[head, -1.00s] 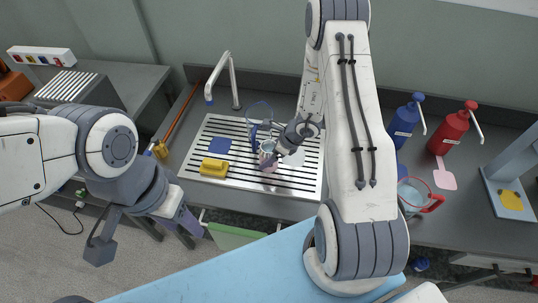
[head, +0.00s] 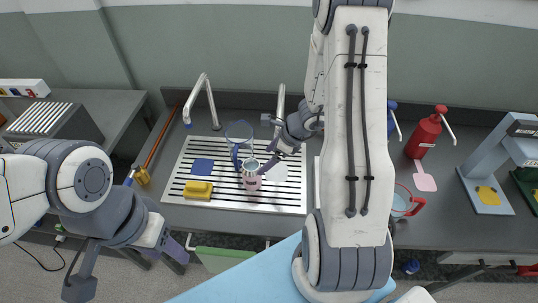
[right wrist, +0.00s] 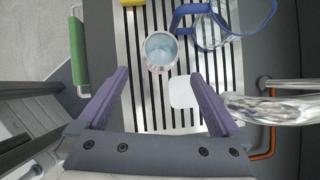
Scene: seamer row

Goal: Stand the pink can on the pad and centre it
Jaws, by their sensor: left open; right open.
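The pink can (head: 251,183) stands upright and open-topped on the slatted drainboard. The right wrist view shows its round mouth and pale blue inside (right wrist: 161,48). My right gripper (head: 268,163) is open beside the can, up and to its right. In the right wrist view the can lies just beyond and between the spread purple fingertips (right wrist: 162,75), held by neither. My left gripper (head: 174,243) is open and empty, low at the left, off the counter front. A white pad (head: 277,173) lies right of the can and a dark blue pad (head: 203,167) left.
A clear jug with a blue handle (head: 238,134) stands close behind the can. A yellow sponge (head: 198,190) lies left. Two taps (head: 205,95) rise behind. A red-handled jug (head: 402,201), red pump bottle (head: 424,136) and blue-grey stand with a yellow pad (head: 488,195) are right.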

